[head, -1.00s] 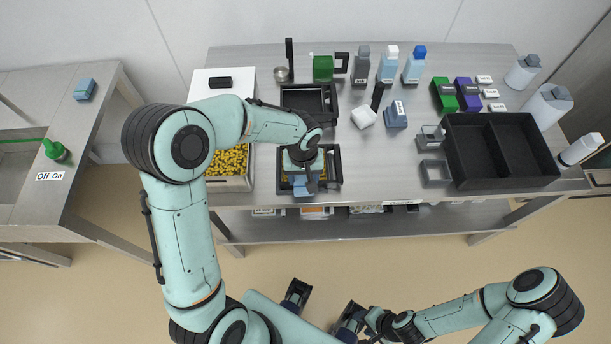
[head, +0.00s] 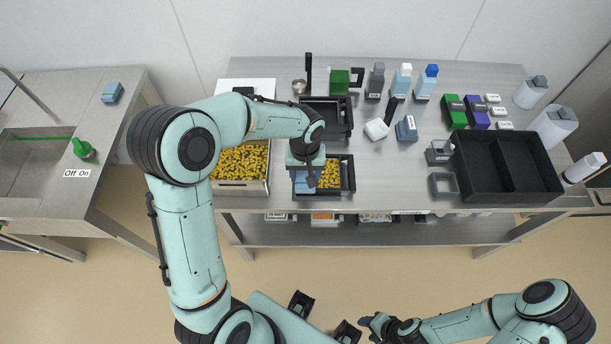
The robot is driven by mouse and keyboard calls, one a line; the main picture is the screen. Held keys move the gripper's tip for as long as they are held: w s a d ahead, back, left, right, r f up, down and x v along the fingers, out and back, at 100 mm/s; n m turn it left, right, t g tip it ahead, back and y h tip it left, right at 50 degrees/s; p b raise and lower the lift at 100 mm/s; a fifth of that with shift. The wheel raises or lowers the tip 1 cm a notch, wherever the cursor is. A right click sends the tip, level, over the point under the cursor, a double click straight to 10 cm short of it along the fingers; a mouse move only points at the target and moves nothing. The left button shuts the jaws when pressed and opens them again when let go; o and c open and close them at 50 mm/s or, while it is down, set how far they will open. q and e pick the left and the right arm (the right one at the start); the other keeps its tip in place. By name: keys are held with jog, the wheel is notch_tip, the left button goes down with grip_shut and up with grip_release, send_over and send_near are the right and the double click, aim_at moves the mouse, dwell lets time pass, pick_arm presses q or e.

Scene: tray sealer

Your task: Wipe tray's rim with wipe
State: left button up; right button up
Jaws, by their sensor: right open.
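The tray (head: 349,181) is a black-rimmed tray with yellow pieces in it, at the front edge of the table in the head view. My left gripper (head: 309,181) is over the tray's left part, pointing down. A light blue wipe (head: 301,187) shows under it at the tray's left side and seems to be gripped; the fingertips are mostly hidden. I cannot tell exactly how the wipe touches the rim. My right gripper (head: 369,322) is open and empty, low in the picture, away from the table.
A bin of yellow pieces (head: 240,185) stands left of the tray, and a black frame (head: 345,131) behind it. The table's middle front is clear.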

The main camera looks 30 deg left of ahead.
pick_arm(q)
jog(key=shift+r+p, duration=0.55)
jog(key=shift+r, duration=0.55)
jog(key=shift+w, duration=0.1)
